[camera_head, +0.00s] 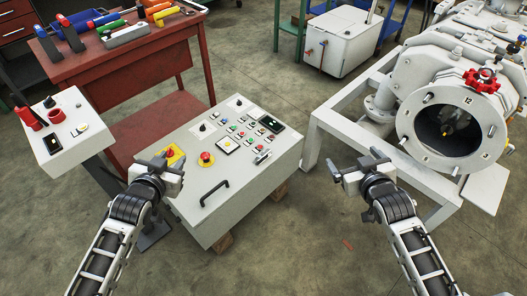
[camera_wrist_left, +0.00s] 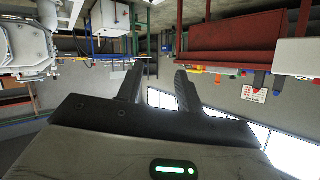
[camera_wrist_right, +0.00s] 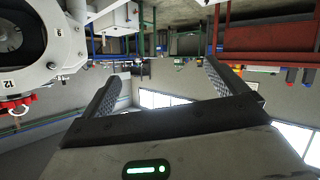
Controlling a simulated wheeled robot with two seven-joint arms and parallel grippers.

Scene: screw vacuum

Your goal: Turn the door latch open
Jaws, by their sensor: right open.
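The vacuum chamber (camera_head: 452,125) stands at the right in the head view, with a round dark opening in a pale numbered flange. A red star-shaped handle (camera_head: 482,79) sits at the flange's top; it may be the latch, but I cannot tell. It also shows at the left edge of the right wrist view (camera_wrist_right: 15,107). My right gripper (camera_head: 358,162) is open and empty, left of the chamber and apart from it. My left gripper (camera_head: 160,162) is partly open and empty, over the left side of the control console, far from the chamber.
The control console (camera_head: 235,187) with buttons and a black handle stands at centre-left. A small control box (camera_head: 66,135) is at the left. A red workbench (camera_head: 105,75) holds tools. A white cabinet (camera_head: 340,47) stands behind. Floor is clear between console and chamber frame.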

